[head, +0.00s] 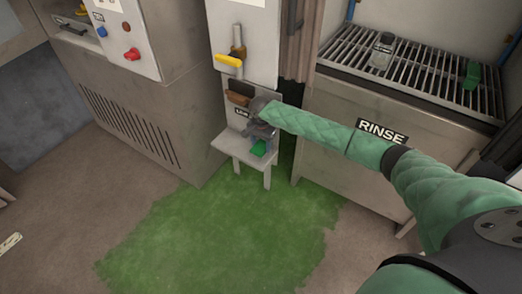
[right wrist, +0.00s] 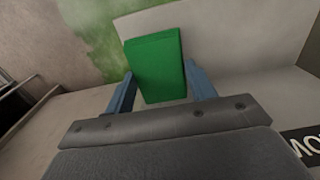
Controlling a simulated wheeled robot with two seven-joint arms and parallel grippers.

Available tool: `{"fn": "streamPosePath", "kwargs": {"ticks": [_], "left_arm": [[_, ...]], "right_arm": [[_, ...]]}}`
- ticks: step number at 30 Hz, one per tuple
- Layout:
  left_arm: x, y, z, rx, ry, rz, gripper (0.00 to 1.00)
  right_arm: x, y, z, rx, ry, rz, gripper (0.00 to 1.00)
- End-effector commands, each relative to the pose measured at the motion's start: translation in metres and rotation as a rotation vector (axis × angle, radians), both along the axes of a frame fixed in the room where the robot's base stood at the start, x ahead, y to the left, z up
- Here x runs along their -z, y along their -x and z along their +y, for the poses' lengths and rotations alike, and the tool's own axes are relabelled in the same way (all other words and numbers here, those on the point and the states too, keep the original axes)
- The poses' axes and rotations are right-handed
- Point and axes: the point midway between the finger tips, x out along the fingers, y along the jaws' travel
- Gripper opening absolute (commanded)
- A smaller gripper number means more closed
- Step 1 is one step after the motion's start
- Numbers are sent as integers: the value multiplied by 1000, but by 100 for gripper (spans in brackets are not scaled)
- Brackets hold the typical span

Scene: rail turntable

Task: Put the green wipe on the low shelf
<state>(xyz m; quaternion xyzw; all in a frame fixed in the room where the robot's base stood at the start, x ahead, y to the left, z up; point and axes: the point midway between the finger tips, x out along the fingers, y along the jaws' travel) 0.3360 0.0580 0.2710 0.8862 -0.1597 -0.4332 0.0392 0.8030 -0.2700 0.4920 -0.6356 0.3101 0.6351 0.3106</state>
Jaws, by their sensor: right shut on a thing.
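The green wipe (right wrist: 156,66) is a green block between the two blue fingers of my right gripper (right wrist: 158,84) in the right wrist view. In the head view the right gripper (head: 262,138) is shut on the wipe (head: 259,148), just over the top of the low shelf (head: 235,146). The shelf is a small pale stand on legs with a "LOW" label behind it. I cannot tell whether the wipe touches the shelf top. My left gripper is not in view.
A brown object (head: 238,98) and a yellow-handled lever (head: 228,60) are on the panel above the shelf. The RINSE station (head: 345,110) at right has a grate holding a bottle (head: 382,50) and another green block (head: 472,75). A green patch (head: 220,235) covers the floor in front.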

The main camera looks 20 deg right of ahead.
Motion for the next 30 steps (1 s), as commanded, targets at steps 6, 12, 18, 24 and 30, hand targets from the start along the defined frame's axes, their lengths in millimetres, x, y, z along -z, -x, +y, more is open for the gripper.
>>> {"fn": "streamPosePath", "kwargs": {"ticks": [6, 12, 18, 24, 30], "left_arm": [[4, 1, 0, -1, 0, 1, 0], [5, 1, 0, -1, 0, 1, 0], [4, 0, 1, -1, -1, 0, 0], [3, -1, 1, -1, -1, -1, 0], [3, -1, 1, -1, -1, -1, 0]], "right_arm": [[28, 1, 0, 0, 1, 2, 34], [37, 1, 0, 0, 0, 0, 34], [38, 1, 0, 0, 1, 1, 34], [39, 1, 0, 0, 1, 1, 77], [39, 1, 0, 0, 1, 1, 77]]}}
